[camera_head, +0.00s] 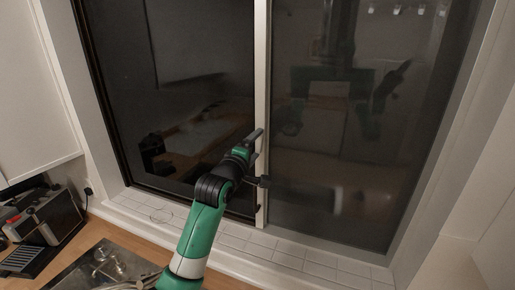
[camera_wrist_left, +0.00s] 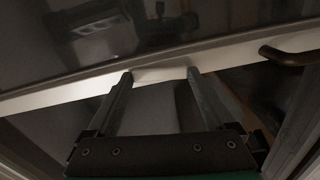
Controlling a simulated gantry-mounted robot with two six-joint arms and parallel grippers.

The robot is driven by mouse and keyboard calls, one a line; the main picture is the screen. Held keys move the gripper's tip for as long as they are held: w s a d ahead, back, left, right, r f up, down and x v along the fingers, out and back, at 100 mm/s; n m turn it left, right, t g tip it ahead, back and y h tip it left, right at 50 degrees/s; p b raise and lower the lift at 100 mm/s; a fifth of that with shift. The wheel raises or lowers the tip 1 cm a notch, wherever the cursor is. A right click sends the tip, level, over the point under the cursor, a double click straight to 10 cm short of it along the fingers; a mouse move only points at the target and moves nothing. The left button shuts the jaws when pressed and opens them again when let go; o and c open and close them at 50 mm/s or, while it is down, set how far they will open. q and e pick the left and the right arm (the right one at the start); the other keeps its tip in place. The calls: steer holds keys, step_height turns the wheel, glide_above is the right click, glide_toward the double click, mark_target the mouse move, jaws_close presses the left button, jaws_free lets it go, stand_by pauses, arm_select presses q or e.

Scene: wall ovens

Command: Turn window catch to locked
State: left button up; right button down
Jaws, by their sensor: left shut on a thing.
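My left gripper (camera_head: 257,136) is up against the white middle post (camera_head: 261,60) of the window. In the left wrist view its two fingers (camera_wrist_left: 160,73) stand apart, with a pale piece of the post area between the tips. It is shut on this piece, but I cannot tell whether it is part of the catch or of the post. A dark handle-like fitting (camera_head: 264,181) sits on the post below the gripper, partly beside my arm. In the left wrist view a dark curved handle (camera_wrist_left: 290,56) shows at the right, apart from the fingers. My right gripper is not in view.
Dark reflective panes (camera_head: 350,160) lie on both sides of the post. A tiled sill (camera_head: 280,250) runs below. A coffee machine (camera_head: 42,225) and a steel sink or hob (camera_head: 105,265) are at the lower left. A white cabinet (camera_head: 35,110) stands at the left.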

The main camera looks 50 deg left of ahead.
arm_select(q)
steer(key=shift+a+n, duration=0.2)
steer(key=shift+n, duration=0.6)
steer(key=o, duration=1.1)
